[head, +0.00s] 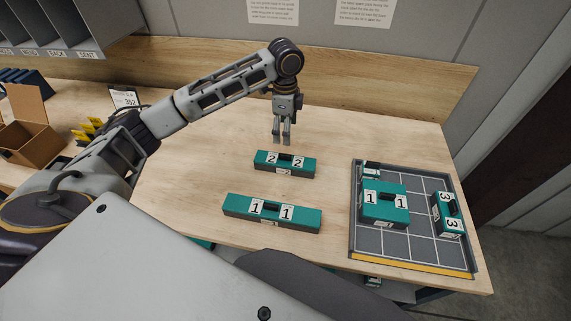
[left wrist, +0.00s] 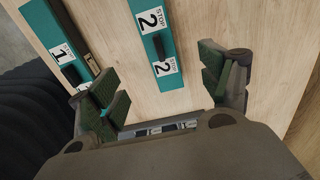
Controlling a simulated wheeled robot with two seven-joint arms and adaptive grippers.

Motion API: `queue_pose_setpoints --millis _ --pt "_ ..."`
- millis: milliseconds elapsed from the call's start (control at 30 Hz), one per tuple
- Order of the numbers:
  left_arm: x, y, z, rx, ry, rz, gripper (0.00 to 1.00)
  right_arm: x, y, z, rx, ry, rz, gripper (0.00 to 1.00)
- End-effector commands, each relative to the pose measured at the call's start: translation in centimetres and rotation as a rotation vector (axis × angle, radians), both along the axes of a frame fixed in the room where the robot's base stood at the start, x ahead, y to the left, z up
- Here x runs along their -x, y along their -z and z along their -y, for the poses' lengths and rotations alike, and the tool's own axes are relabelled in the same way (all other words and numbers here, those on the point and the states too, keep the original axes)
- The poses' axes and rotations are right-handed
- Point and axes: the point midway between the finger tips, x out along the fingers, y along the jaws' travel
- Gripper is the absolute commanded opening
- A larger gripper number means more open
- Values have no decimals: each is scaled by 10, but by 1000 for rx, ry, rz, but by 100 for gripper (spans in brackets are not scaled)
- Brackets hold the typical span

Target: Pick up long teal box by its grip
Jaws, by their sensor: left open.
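The longest teal box (head: 237,207) lies on the bench nearest me, with a dark grip between two "1" labels. It also shows at the left of the left wrist view (left wrist: 46,22). A shorter teal box (head: 303,170) with "2" labels lies behind it, with a dark grip in its middle. My left gripper (head: 281,140) points down above and just behind the "2" box, open and empty. In the left wrist view the "2" box (left wrist: 175,42) lies between the spread fingers (left wrist: 163,85), apart from them. The right gripper is not in view.
A grey gridded tray (head: 400,250) with a yellow front edge stands at the right, holding a wide teal "1" box (head: 384,209) and a teal "3" box (head: 447,213). A cardboard box (head: 30,140) is at the left. A wooden backboard (head: 400,85) rises behind the bench.

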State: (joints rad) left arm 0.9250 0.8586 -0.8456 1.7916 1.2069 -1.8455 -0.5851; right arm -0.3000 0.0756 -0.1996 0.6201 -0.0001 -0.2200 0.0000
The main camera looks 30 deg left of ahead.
Motion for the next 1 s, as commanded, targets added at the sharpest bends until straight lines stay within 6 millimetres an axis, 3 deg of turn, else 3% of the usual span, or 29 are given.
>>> queue_pose_setpoints --millis 433,1000 --pt "0 8 0 0 0 -1 79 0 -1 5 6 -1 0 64" --pt "1 76 0 1 1 -2 79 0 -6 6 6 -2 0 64"
